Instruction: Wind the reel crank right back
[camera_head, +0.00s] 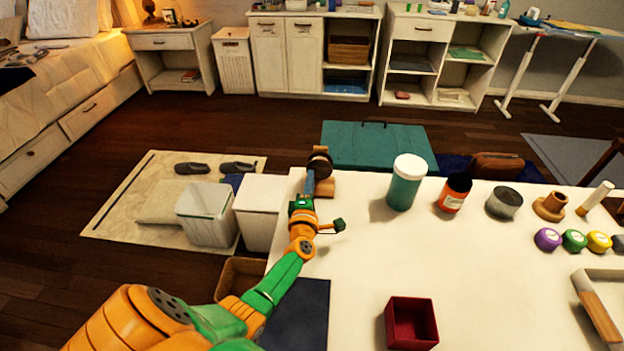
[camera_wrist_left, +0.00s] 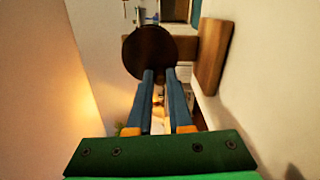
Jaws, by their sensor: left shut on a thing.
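The reel (camera_head: 320,162) stands at the far left edge of the white table, a dark round drum on a brown wooden stand. In the left wrist view its dark disc (camera_wrist_left: 148,48) is just ahead of my fingertips, with the wooden stand (camera_wrist_left: 213,57) to the right. My left gripper (camera_head: 309,180) reaches it from the near side; its blue fingers (camera_wrist_left: 161,78) are close together at the disc's lower edge, shut on the reel crank. The crank itself is mostly hidden by the fingers and disc. My right gripper is in neither view.
A green-and-white jar (camera_head: 405,183), an orange bottle (camera_head: 453,194) and a grey tin (camera_head: 504,203) stand right of the reel. A dark red box (camera_head: 411,324) sits near the front. The table's middle is clear. A white bin (camera_head: 260,212) stands left of the table.

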